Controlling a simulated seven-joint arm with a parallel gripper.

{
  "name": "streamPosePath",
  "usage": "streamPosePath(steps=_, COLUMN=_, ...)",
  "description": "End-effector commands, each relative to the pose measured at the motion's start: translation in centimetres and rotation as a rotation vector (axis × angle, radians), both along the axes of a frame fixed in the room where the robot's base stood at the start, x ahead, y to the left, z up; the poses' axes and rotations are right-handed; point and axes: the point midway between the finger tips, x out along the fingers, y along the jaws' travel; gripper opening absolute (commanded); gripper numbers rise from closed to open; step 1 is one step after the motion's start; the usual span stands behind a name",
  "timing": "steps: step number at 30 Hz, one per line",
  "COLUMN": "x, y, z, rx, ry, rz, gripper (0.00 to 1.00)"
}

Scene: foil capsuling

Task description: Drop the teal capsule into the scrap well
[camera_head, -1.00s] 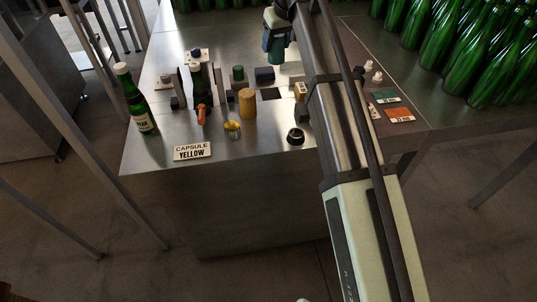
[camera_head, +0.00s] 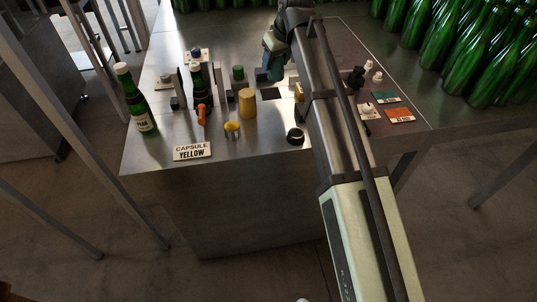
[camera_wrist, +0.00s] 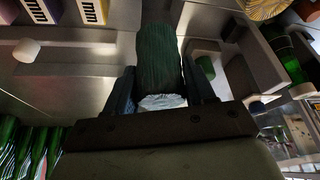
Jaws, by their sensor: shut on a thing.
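My gripper (camera_head: 272,74) is low over the far middle of the steel table in the head view. In the wrist view my gripper (camera_wrist: 160,80) has its two fingers on either side of the teal capsule (camera_wrist: 160,57), shut on it. The capsule looks dark green-teal and ribbed, with a pale, crinkled end towards the wrist. A dark square opening (camera_head: 270,94), which may be the scrap well, lies in the table just in front of my gripper. I cannot tell whether the capsule is directly over it.
A yellow cylinder (camera_head: 247,102) and a green capsule (camera_head: 238,73) stand left of my gripper. A bottle (camera_head: 138,108) stands at the table's left, near a CAPSULE YELLOW sign (camera_head: 192,151). A dark ring (camera_head: 295,136) lies near the front edge. Colored cards (camera_head: 399,115) lie to the right.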

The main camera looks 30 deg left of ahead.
Motion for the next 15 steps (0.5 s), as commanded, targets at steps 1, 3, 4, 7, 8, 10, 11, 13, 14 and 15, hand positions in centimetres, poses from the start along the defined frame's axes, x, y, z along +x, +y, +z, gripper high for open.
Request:
streamPosePath(steps=1, x=-0.01, y=0.0, z=-0.13, rx=0.0, ry=0.0, rz=0.0, gripper=0.26)
streamPosePath(steps=3, x=0.0, y=0.0, z=-0.17, rx=0.0, ry=0.0, rz=0.0, gripper=0.26)
streamPosePath(steps=4, x=0.0, y=0.01, z=-0.17, rx=0.0, ry=0.0, rz=0.0, gripper=0.26)
streamPosePath(steps=7, x=0.0, y=0.01, z=-0.15, rx=0.0, ry=0.0, rz=0.0, gripper=0.26)
streamPosePath(steps=8, x=0.0, y=0.01, z=-0.15, rx=0.0, ry=0.0, rz=0.0, gripper=0.26)
streamPosePath(steps=10, x=0.0, y=0.0, z=-0.14, rx=0.0, ry=0.0, rz=0.0, gripper=0.6)
streamPosePath(steps=11, x=0.0, y=0.0, z=-0.14, rx=0.0, ry=0.0, rz=0.0, gripper=0.62)
streamPosePath(steps=13, x=0.0, y=0.0, z=-0.14, rx=0.0, ry=0.0, rz=0.0, gripper=0.69)
streamPosePath(steps=14, x=0.01, y=0.0, z=-0.14, rx=0.0, ry=0.0, rz=0.0, gripper=0.72)
streamPosePath(steps=15, x=0.01, y=0.0, z=-0.14, rx=0.0, ry=0.0, rz=0.0, gripper=0.76)
